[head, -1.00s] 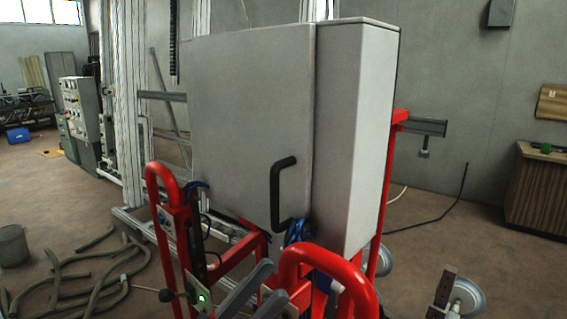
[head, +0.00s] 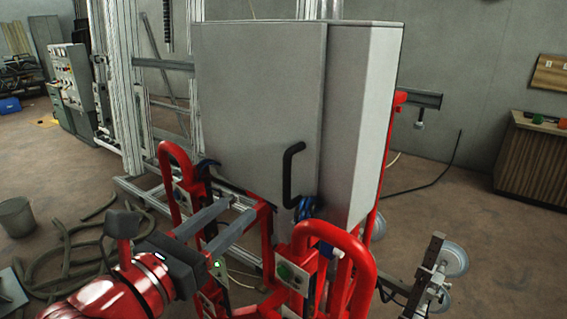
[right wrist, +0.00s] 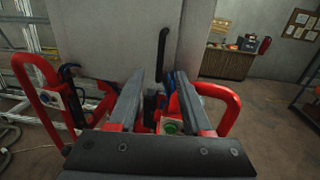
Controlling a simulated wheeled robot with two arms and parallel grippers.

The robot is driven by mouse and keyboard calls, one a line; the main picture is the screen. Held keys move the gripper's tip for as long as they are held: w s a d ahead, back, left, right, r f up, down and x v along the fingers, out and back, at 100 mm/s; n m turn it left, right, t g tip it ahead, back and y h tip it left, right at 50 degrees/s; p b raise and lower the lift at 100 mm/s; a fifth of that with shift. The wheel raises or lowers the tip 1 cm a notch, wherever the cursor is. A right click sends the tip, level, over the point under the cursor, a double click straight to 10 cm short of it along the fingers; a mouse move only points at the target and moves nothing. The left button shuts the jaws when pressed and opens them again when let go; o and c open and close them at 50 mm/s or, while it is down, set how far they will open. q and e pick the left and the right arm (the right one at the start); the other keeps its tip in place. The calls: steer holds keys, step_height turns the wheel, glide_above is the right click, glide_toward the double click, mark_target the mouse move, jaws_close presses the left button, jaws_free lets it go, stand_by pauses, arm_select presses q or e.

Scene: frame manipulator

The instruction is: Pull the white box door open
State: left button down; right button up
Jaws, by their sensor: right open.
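The white box (head: 365,120) stands upright on a red frame, with its flat door (head: 255,100) facing me. The door looks closed. A black C-shaped handle (head: 289,175) is on the door's lower right part; it also shows in the right wrist view (right wrist: 162,48). My right gripper (head: 243,206) is open and empty, left of and below the handle in the head view. In the right wrist view its two fingers (right wrist: 160,78) point toward the door, with the handle beyond the gap between them, apart from both. My left gripper is not in view.
Red tubular handlebars (head: 335,240) rise in front of the box on the right, with another loop (head: 172,165) on the left. Hoses (head: 80,250) and a bucket (head: 16,216) lie on the left floor.

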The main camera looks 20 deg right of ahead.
mark_target(285, 170)
steer(key=p+x, duration=0.7)
steer(key=x, duration=0.9)
steer(key=shift+s+d, duration=0.1)
steer(key=shift+d, duration=0.2)
steer(key=shift+w+d, duration=0.2)
steer(key=shift+w, duration=0.05)
jaws_close()
